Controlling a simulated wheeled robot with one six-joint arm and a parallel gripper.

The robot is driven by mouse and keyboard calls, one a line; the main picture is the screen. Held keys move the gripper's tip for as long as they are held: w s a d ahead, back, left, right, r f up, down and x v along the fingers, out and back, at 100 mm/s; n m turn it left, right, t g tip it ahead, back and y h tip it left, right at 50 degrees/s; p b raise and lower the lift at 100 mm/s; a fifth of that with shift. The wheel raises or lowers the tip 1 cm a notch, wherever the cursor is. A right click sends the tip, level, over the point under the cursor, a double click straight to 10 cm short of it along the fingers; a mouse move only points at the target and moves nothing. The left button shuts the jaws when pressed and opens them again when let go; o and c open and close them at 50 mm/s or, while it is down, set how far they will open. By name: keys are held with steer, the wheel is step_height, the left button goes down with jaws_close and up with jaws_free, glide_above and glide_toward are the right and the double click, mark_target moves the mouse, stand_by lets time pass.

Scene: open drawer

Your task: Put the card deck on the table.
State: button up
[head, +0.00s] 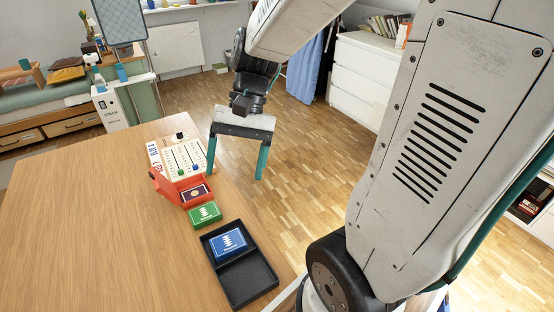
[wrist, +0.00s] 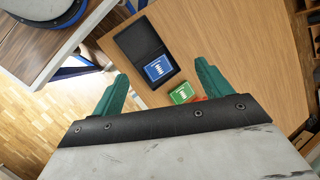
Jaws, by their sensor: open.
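A blue card deck (head: 228,243) lies in the far part of a black two-part tray (head: 250,280) on the wooden table (head: 90,230). The blue deck also shows in the wrist view (wrist: 158,69), between the fingers in the picture. A green card deck (head: 205,214) lies flat on the table between the tray and a red box (head: 170,188). A dark purple card deck (head: 195,193) sits at the near end of the red box. My gripper (head: 234,178) is open and empty, above and beyond the table's right edge, its green fingers pointing down.
A white board (head: 183,158) with coloured pegs lies behind the red box. The left part of the table is bare. White drawers (head: 365,75) stand at the back right, and open wooden floor (head: 300,190) lies right of the table.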

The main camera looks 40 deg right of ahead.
steer(key=s+d+r+n+t+h, duration=0.1)
steer(key=s+r+n+t+h, duration=0.2)
steer(key=s, duration=0.7)
steer(key=shift+s+d+r+n+t+h, duration=0.2)
steer(key=shift+r+n+t+h, duration=0.1)
steer(key=shift+r+n+h, duration=1.05)
steer(key=shift+r, duration=0.1)
